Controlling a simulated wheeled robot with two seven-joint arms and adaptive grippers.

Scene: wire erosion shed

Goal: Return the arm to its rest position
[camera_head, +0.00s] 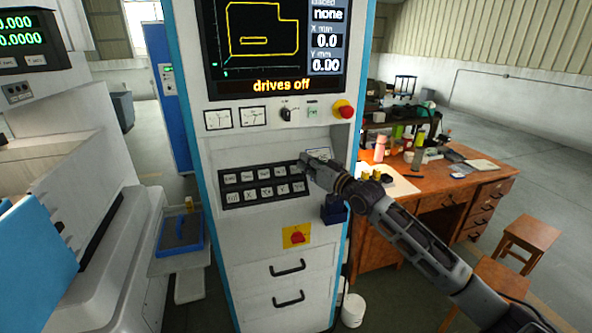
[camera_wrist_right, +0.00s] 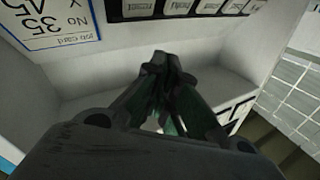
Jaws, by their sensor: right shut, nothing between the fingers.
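My right arm reaches in from the lower right in the head view. My right gripper (camera_head: 306,162) is at the right end of the key panel (camera_head: 262,184) on the control cabinet (camera_head: 215,228). In the right wrist view the right gripper (camera_wrist_right: 166,62) has its fingers together with nothing between them. A row of keys (camera_wrist_right: 180,8) shows above the fingertips there. I cannot tell whether the fingertips touch the panel. My left gripper is not in view.
The cabinet screen (camera_head: 277,45) reads "drives off". A red knob (camera_head: 343,109) and a red switch on yellow (camera_head: 297,236) are on the cabinet. A wooden desk (camera_head: 425,184) with several items and stools (camera_head: 528,240) stand right. A job card (camera_wrist_right: 50,22) lies near the gripper.

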